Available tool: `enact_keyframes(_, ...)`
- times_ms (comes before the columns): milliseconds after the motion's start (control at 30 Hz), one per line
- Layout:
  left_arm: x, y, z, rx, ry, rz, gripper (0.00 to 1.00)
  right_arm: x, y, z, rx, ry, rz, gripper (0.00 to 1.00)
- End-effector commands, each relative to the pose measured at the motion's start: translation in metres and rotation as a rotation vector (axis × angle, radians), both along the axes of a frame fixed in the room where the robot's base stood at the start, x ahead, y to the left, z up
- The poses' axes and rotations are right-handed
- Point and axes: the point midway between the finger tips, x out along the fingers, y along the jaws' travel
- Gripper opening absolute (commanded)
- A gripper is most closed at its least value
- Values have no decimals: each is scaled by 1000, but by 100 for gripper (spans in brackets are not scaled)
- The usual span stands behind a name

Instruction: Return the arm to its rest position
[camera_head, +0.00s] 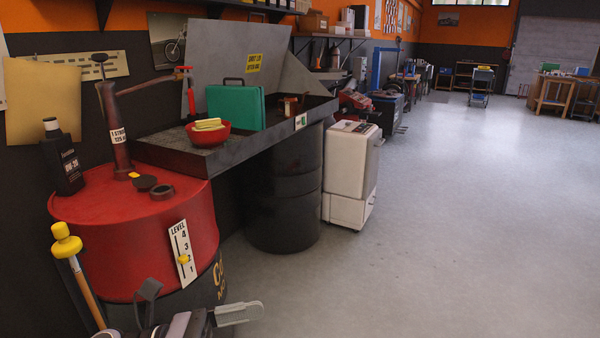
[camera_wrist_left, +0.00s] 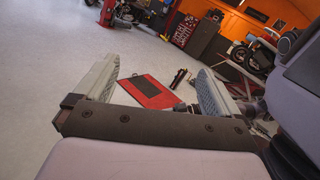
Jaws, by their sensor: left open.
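My left gripper (camera_head: 200,312) shows only in part at the bottom left of the head view, low in front of the red-topped drum (camera_head: 140,255). In the left wrist view its two pale fingers stand wide apart with nothing between them, so my left gripper (camera_wrist_left: 157,70) is open and empty. Beyond the fingers, a red mat (camera_wrist_left: 160,97) with a dark patch lies on the floor, apart from the gripper. My right gripper is in neither view.
On the drum stand a black bottle (camera_head: 62,160) and a hand pump (camera_head: 118,140). A yellow-topped stick (camera_head: 68,245) is close beside my left arm. A wash basin bench holds a red bowl (camera_head: 208,132) and green case (camera_head: 236,107). Open floor (camera_head: 450,220) lies to the right.

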Motion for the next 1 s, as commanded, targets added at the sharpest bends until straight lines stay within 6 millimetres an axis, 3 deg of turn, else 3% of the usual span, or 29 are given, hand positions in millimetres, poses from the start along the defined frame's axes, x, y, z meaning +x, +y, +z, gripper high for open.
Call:
enact_keyframes(167,14,14,-15,-408,590,214,97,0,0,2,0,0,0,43)
enact_keyframes(267,20,34,-40,-643,923,325,97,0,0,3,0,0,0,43)
enact_keyframes(367,18,57,-78,-889,1253,439,97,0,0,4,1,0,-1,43)
enact_keyframes(467,2,80,-126,-1151,1573,552,97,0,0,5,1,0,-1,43)
enact_keyframes(600,-40,106,-193,-1525,1954,710,97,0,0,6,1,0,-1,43)
enact_keyframes(700,-74,116,-230,-1754,2142,803,97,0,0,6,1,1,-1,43)
enact_keyframes(833,-106,121,-256,-1952,2275,883,97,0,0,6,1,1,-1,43)
enact_keyframes(867,-110,121,-260,1960,-2267,-884,97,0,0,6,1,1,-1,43)
enact_keyframes(1000,-119,123,-266,1935,-2208,-870,97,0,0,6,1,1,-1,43)
